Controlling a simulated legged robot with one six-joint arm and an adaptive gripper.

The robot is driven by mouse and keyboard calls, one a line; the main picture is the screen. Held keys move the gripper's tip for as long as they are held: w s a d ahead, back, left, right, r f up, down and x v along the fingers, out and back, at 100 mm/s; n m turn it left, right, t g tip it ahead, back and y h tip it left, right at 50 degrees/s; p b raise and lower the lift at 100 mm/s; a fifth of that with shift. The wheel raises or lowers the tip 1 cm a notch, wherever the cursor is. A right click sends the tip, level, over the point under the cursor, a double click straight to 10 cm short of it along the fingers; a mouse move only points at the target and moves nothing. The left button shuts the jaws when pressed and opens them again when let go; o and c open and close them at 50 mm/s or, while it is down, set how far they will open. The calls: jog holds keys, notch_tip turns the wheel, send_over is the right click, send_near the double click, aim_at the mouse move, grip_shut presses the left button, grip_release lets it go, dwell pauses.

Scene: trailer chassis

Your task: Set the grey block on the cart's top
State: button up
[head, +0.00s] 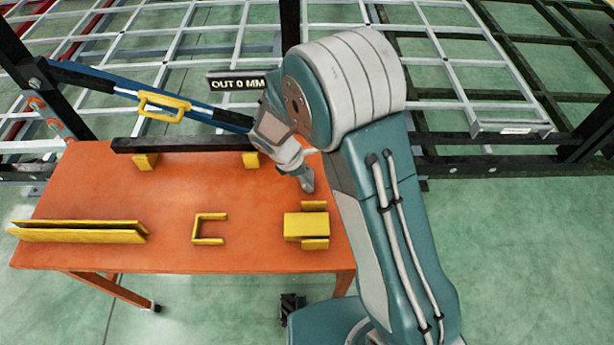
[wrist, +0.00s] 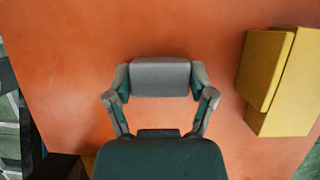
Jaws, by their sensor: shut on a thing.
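The grey block (wrist: 160,77) sits between the two fingers of my gripper (wrist: 159,84) in the wrist view. The fingers are shut on its left and right ends. In the head view my gripper (head: 300,172) points down over the right part of the cart's orange top (head: 110,195). The block is small and partly hidden by the fingers there. The orange top (wrist: 65,60) fills most of the wrist view behind the block. I cannot tell whether the block touches the top or hangs just above it.
A yellow block-like fixture (head: 306,226) stands near the gripper, at the right in the wrist view (wrist: 280,80). A yellow U-shaped bracket (head: 207,229) and long yellow rails (head: 78,231) lie leftward. A black bar (head: 185,144) runs along the cart's back edge.

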jog(key=o, duration=1.1)
jog(key=shift+d, duration=0.1)
jog(key=shift+o, duration=0.2)
jog(key=v, duration=1.2)
jog(key=s+d+r+m+y, duration=0.2)
jog(key=s+d+r+m, duration=0.1)
jog(key=d+r+m, duration=0.4)
jog(key=s+d+r+m+t+y, duration=0.1)
jog(key=s+d+r+m+t, duration=0.1)
jog(key=s+d+r+m, duration=0.3)
jog(key=s+d+r+m+t+y, duration=0.1)
jog(key=s+d+r+m+t, duration=0.2)
jog(key=s, duration=0.8)
jog(key=d+r+m, duration=0.2)
jog(key=m, duration=0.1)
jog(key=shift+s+d+t+y, duration=0.2)
jog(key=shift+t+y, duration=0.1)
jog(key=shift+y, duration=0.1)
jog(key=shift+w, duration=0.1)
